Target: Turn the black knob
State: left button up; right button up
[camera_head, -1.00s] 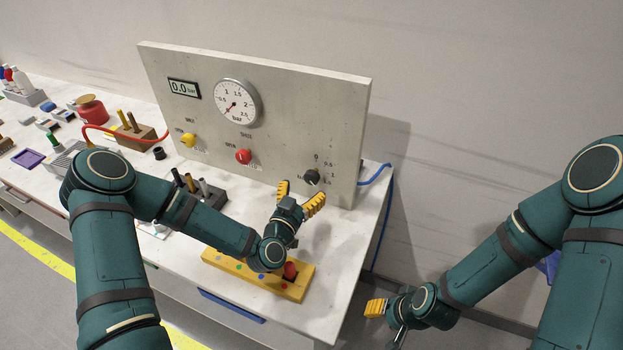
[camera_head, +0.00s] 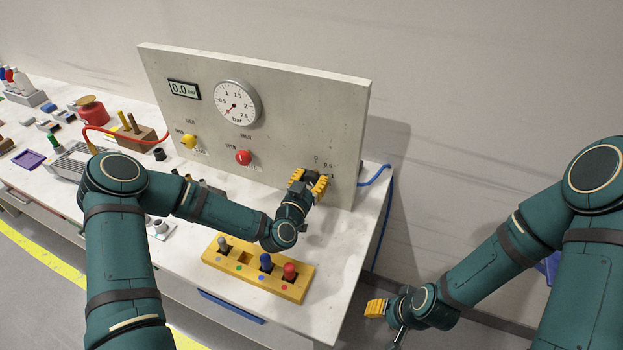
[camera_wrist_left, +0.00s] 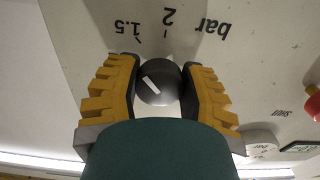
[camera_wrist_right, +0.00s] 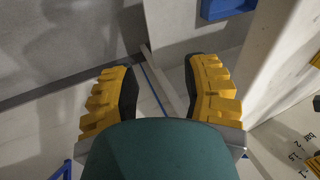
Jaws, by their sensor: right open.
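The black knob (camera_wrist_left: 158,84) is a round dark dial with a white pointer line, on the right part of the grey upright panel (camera_head: 290,110). In the head view it is hidden behind my left gripper (camera_head: 309,184). In the left wrist view, the two yellow fingers of the left gripper (camera_wrist_left: 160,88) lie on either side of the knob, with their dark pads right beside it. I cannot tell whether the pads press on it. My right gripper (camera_wrist_right: 162,90) is open and empty, low at the right, away from the panel.
The panel carries a pressure gauge (camera_head: 237,103), a display reading 0.0 bar (camera_head: 184,88), a yellow knob (camera_head: 188,141) and a red knob (camera_head: 243,157). A yellow block with coloured pegs (camera_head: 225,263) stands on the table below my left arm. A blue hose (camera_head: 377,173) is at the panel's right edge.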

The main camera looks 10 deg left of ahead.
pick_arm(q)
jog(key=shift+n, duration=0.3)
pick_arm(e)
jog(key=shift+f, duration=0.25)
pick_arm(q)
jog(key=n+b, duration=0.2)
jog(key=n, duration=0.1)
jog(key=shift+f+n+b, duration=0.1)
jog(key=shift+n+b, duration=0.2)
jog(key=shift+b, duration=0.1)
jog(key=n+b, duration=0.2)
jog(key=n, duration=0.3)
jog(key=shift+b, duration=0.35)
jog(key=n+b, duration=0.1)
jog(key=n, duration=0.2)
jog(key=n+b, duration=0.1)
jog(key=n, duration=0.3)
jog(key=shift+d, duration=0.1)
jog(key=shift+r+n+b, duration=0.2)
jog(key=shift+n+b, duration=0.25)
jog(key=shift+n, duration=0.55)
pick_arm(e)
notch_tip(320, 180, down, 8)
jog(key=s, duration=0.1)
jog(key=shift+s+a+g, duration=0.15)
jog(key=shift+s+g, duration=0.15)
pick_arm(q)
jog(key=o, duration=1.2)
